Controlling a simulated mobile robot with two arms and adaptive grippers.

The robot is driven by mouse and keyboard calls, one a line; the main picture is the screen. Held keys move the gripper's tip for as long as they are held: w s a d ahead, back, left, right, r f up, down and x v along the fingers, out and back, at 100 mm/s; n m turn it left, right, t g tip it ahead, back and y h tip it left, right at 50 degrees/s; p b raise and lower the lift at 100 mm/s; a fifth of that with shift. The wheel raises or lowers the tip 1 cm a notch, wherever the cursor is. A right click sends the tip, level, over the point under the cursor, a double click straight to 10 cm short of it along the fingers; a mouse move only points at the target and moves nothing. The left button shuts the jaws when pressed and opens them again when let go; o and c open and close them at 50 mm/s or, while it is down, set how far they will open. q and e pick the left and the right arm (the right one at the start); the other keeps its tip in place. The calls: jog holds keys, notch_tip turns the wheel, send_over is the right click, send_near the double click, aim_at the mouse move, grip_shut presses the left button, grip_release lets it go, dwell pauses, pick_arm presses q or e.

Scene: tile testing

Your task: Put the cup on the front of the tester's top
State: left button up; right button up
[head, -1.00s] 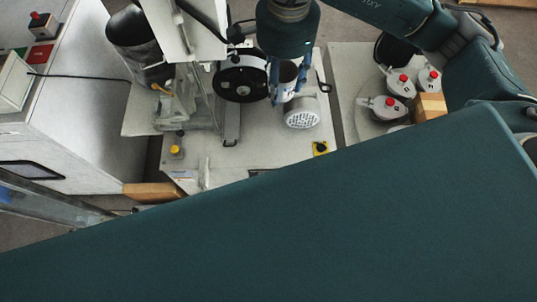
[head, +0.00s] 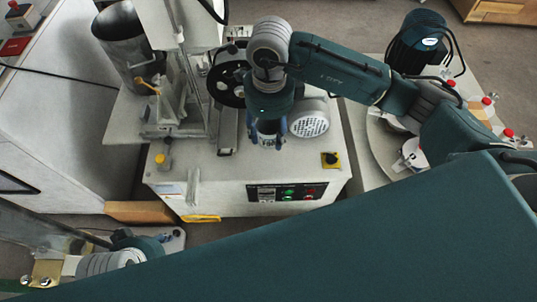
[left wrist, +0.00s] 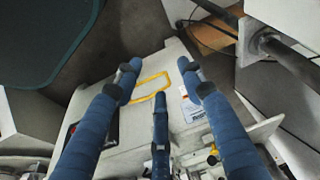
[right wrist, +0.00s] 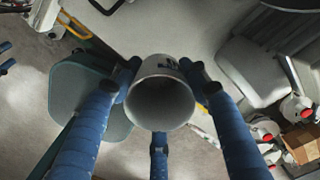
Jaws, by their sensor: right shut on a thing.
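The tester (head: 225,185) is a pale machine with a flat top and a front panel of buttons. My right gripper (head: 268,138) is over the tester's top and shut on the cup (right wrist: 160,95). In the right wrist view the cup is a grey metal cylinder with its round open mouth facing the camera, between the blue fingers (right wrist: 157,75). In the head view the fingers largely hide it, and I cannot tell its height above the top. My left gripper (left wrist: 158,75) is open and empty, facing the tester's front with its yellow handle (left wrist: 150,88).
Red-topped containers stand on the table at right. The top's front middle looks clear.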

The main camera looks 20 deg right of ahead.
send_over(268, 160)
notch_tip(268, 160, down, 5)
jog(key=shift+d+f+b, duration=0.1)
jog(key=shift+f+b, duration=0.1)
jog(key=shift+b, duration=0.15)
notch_tip(268, 160, down, 5)
jog(key=shift+r+b, duration=0.1)
jog(key=shift+b, duration=0.35)
pick_arm(q)
jog(key=shift+s+r, duration=0.25)
jog(key=shift+s, duration=0.05)
jog(key=shift+f, duration=0.1)
pick_arm(e)
jog(key=o, duration=1.3)
jog(key=shift+c, duration=0.2)
pick_arm(q)
jog(key=shift+w, duration=0.3)
